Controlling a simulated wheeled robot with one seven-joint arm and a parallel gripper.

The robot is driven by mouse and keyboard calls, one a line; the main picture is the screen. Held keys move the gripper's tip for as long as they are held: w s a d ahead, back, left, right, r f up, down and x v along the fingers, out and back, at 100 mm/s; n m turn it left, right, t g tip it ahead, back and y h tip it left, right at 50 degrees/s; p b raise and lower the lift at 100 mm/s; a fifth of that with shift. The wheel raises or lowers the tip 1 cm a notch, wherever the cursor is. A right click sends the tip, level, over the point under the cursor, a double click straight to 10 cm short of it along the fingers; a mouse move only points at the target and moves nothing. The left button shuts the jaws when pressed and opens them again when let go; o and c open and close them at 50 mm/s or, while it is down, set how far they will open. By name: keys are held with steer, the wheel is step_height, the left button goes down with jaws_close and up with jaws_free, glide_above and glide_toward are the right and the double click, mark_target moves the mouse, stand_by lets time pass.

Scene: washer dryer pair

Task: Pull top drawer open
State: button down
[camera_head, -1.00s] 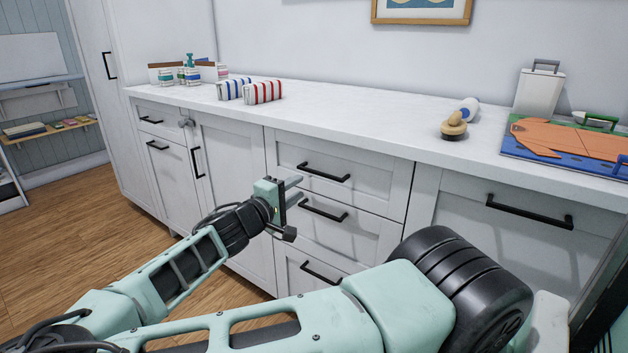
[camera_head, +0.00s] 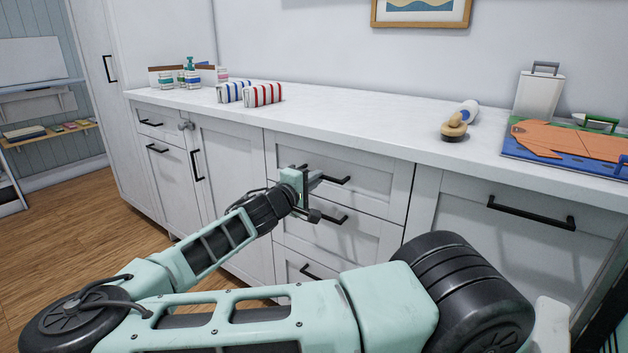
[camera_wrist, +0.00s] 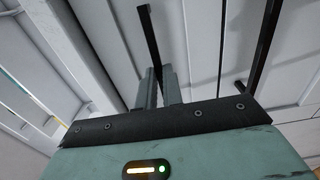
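The top drawer (camera_head: 376,178) of the middle stack is a white panel, flush with the cabinet front. Its black bar handle (camera_head: 336,180) is partly hidden behind my gripper (camera_head: 318,181) in the head view. My gripper is at the left part of this handle. In the wrist view, the two grey fingers of my gripper (camera_wrist: 160,87) stand apart, and the near end of the dark handle bar (camera_wrist: 149,35) lines up with the gap between them. I cannot tell whether the fingers touch the bar.
The middle drawer handle (camera_head: 333,217) lies just below my gripper and also shows in the wrist view (camera_wrist: 264,45). A lower handle (camera_head: 310,271) is below that.

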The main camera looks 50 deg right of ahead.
steer(key=s+a+p, duration=0.3)
steer(key=a+p, duration=0.5)
steer(key=a, duration=3)
steer(key=shift+a, duration=0.2)
steer(key=c, duration=1.5)
jaws_free()
steer(key=shift+a, duration=0.1)
steer(key=a, duration=0.5)
steer(key=s+a, duration=0.1)
steer(key=a, duration=0.5)
steer(key=a+b, duration=0.1)
steer(key=a, duration=0.5)
steer(key=shift+s+a, duration=0.1)
steer(key=shift+s, duration=0.05)
